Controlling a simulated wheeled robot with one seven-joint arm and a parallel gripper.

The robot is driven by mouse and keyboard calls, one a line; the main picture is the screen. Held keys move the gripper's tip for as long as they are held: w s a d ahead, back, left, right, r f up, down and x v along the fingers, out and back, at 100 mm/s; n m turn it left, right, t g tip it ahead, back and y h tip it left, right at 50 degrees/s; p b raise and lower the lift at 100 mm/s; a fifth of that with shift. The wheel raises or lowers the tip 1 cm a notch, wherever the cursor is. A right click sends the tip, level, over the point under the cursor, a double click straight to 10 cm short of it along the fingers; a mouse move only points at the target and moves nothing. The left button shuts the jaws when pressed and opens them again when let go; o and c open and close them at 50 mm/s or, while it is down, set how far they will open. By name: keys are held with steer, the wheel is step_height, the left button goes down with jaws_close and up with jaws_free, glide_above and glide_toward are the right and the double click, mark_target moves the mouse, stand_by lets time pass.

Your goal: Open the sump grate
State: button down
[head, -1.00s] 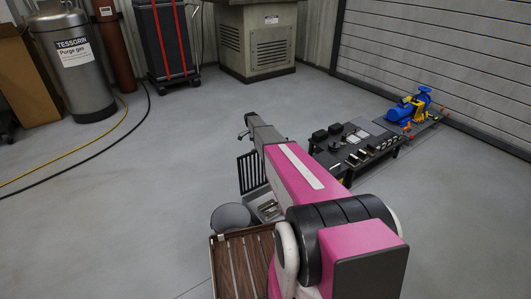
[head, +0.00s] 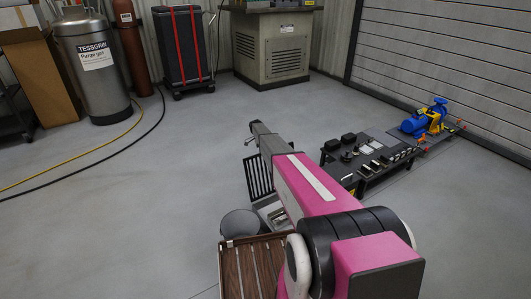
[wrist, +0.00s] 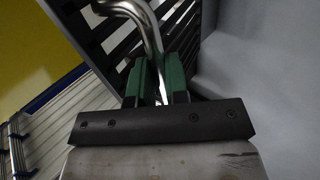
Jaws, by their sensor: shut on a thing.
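The sump grate (head: 259,176), a dark panel of bars, stands raised at a steep angle beside the pale sump opening (head: 271,213) in the head view. My pink arm covers part of both. In the wrist view the grate's dark bars (wrist: 188,40) fill the upper middle. A curved, shiny metal handle (wrist: 147,28) runs down in front of them. My gripper (wrist: 158,82), with green fingers, is shut on this handle. My gripper is hidden in the head view.
A grey round-topped thing (head: 238,223) stands close in front of the sump, near a brown slatted surface (head: 245,270). A low black bench (head: 370,160) with parts and a blue pump (head: 415,126) are at right.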

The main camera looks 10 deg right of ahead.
steer(key=c, duration=1.1)
jaws_free()
steer(key=shift+s+d+f, duration=0.1)
steer(key=shift+s+f, duration=0.05)
steer(key=shift+f, duration=0.1)
steer(key=shift+r, duration=0.1)
steer(key=v, duration=1)
steer(key=shift+w+r, duration=0.25)
steer(key=shift+w, duration=0.05)
steer(key=s+a+r+n+t+y, duration=0.1)
steer(key=s+r+n, duration=0.3)
steer(key=s, duration=1.5)
steer(key=s+a+r+n+t+y, duration=0.1)
steer(key=s+r+n+t, duration=0.3)
steer(key=s, duration=1.5)
steer(key=s+a+r+n+t+y, duration=0.1)
steer(key=s+a+r+n+t, duration=0.2)
steer(key=s, duration=1.6)
steer(key=shift+s+r+n, duration=0.1)
steer(key=shift+r+n, duration=0.25)
steer(key=shift+n, duration=0.4)
steer(key=shift+r+n, duration=0.35)
steer(key=shift+n, duration=0.4)
